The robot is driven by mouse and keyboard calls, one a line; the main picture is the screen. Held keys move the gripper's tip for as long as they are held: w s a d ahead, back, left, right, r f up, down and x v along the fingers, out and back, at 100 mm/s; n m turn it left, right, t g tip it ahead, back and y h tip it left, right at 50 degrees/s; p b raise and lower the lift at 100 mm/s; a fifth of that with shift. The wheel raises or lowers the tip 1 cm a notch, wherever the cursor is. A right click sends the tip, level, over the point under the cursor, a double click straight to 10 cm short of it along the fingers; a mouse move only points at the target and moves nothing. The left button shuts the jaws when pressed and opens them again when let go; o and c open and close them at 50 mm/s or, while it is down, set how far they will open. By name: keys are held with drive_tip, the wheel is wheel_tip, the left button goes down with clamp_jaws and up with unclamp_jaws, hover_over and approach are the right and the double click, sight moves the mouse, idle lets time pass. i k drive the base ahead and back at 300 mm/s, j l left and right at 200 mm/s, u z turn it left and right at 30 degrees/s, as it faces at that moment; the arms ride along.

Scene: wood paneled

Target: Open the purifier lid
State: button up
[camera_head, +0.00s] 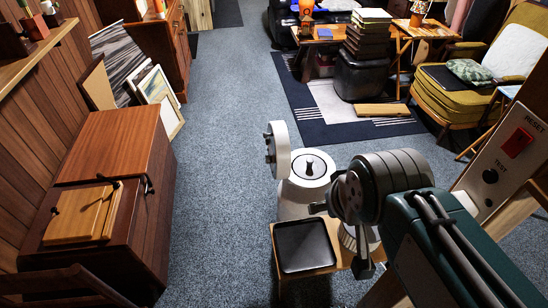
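The purifier (297,205) is a white round body standing on the carpet in the middle of the view. Its round top is pale, with a dark knob in the centre. A thick white disc, which looks like the purifier lid (279,148), stands upright at the left rear edge of the top, with a dark fitting on its inner side. My wrist hides part of the purifier's right side; contact cannot be told.
A small wooden stand with a black tray (304,246) stands in front of the purifier. A wooden cabinet (118,148) is at the left. A panel with a red switch (519,142) is at the right. Carpet (220,180) is clear between cabinet and purifier.

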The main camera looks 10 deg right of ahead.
sight(279, 147)
drive_tip(key=i+j+z, duration=0.35)
drive_tip(key=j, duration=0.3)
drive_tip(key=i+j+z, duration=0.15)
drive_tip(key=i+j, duration=0.15)
drive_tip(key=j, duration=0.1)
